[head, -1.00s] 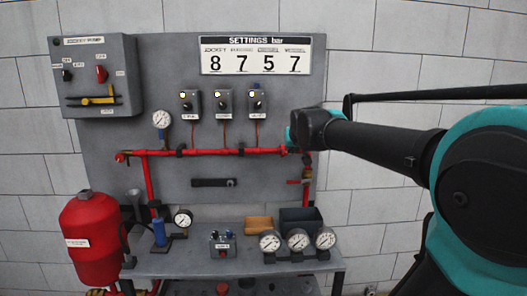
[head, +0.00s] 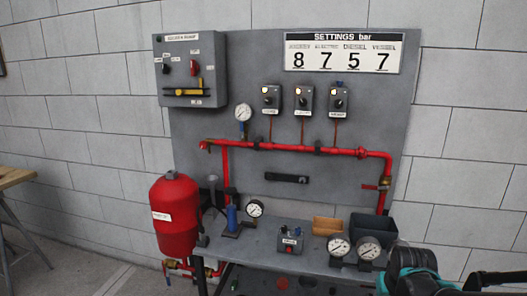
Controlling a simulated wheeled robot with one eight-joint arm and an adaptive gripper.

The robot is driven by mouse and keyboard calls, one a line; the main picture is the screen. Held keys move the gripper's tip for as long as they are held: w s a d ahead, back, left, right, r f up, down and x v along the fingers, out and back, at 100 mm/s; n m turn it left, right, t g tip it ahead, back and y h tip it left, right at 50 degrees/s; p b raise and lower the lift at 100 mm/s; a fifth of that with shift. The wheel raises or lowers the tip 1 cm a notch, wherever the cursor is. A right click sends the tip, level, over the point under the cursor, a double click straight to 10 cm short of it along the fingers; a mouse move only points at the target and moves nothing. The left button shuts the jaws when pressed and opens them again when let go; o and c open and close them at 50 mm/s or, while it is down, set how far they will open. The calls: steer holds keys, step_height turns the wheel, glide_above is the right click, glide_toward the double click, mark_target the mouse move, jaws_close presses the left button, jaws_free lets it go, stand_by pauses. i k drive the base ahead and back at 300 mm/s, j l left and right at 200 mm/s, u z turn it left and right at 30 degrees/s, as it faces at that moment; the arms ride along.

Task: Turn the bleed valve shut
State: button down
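A red pipe (head: 290,149) runs across the grey panel and turns down at its right end. A small valve with a red lever (head: 371,187) sits on that down pipe, its lever pointing left. A brass fitting with a red part (head: 205,146) is at the pipe's left end. No readable label shows which one is the bleed valve. My gripper (head: 408,264) is at the lower right, in front of the bench's right end and below the lever valve, apart from it in the picture. Its fingers are dark and seen from behind, so their opening is unclear.
A red tank (head: 176,215) stands left of the bench (head: 262,248). Gauges (head: 339,246), a dark bin (head: 372,228) and an orange-brown block (head: 327,225) are on the bench. A control box (head: 190,70) and several switch boxes (head: 304,98) are on the panel.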

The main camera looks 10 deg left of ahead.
mark_target(203, 145)
steer(key=u, duration=1.25)
